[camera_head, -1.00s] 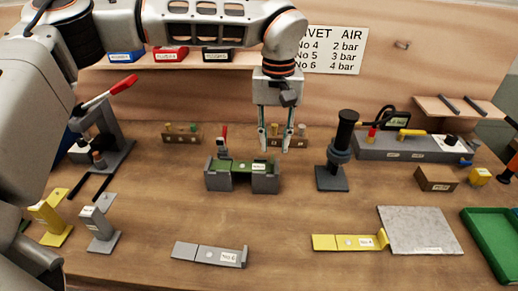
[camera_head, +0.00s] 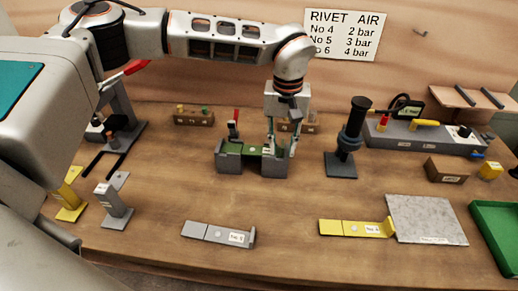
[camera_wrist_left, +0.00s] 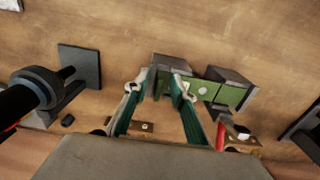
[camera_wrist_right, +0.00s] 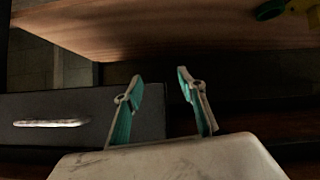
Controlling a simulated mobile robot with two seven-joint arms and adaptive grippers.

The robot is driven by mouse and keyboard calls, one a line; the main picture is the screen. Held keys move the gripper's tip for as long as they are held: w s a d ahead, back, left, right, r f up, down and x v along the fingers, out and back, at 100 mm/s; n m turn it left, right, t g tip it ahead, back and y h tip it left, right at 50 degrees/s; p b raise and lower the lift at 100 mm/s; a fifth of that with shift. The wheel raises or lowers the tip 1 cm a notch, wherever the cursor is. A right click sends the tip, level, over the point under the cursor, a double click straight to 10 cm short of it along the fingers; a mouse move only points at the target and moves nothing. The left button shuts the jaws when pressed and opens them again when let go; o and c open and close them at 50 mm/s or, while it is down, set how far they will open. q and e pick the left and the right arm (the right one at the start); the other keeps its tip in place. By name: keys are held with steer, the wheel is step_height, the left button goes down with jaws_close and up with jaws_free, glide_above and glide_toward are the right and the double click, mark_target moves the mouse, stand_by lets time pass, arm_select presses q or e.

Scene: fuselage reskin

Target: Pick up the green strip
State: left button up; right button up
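The green strip (camera_head: 250,151) lies across a grey two-block holder (camera_head: 228,163) in the middle of the table. The strip also shows in the left wrist view (camera_wrist_left: 203,88), with a small pale disc on it. My left gripper (camera_head: 282,143) is open and points down at the right-hand block of the holder. In the left wrist view its fingertips (camera_wrist_left: 163,78) are spread around one end of the strip, near that block; whether they touch it I cannot tell. My right gripper (camera_wrist_right: 160,78) shows only in its own wrist view, open and empty.
A black post tool (camera_head: 348,140) stands right of the holder. A wooden block with pegs (camera_head: 308,127) is just behind it. A grey bracket (camera_head: 218,233), a yellow bracket (camera_head: 350,229) and a grey plate (camera_head: 427,218) lie in front. The table between is clear.

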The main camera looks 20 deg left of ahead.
arm_select(q)
jaws_close()
arm_select(e)
steer(key=shift+s+f, duration=0.1)
steer(key=shift+f, duration=0.15)
arm_select(q)
steer(key=shift+r, duration=0.1)
steer(key=shift+r, duration=0.5)
step_height(320, 180, up, 2)
steer(key=shift+w, duration=0.1)
steer(key=shift+s+d+r+b, duration=0.15)
steer(key=shift+s+b, duration=0.2)
steer(key=shift+s, duration=0.3)
steer(key=s+d+b, duration=0.1)
steer(key=s+d, duration=0.1)
steer(key=s, duration=0.6)
steer(key=s+d+b, duration=0.1)
steer(key=s+d, duration=0.1)
steer(key=s, duration=0.6)
steer(key=shift+s+d+b, duration=0.15)
steer(key=shift+d+b, duration=0.15)
steer(key=shift+d, duration=0.05)
arm_select(e)
steer(key=f, duration=0.4)
steer(key=shift+s, duration=0.4)
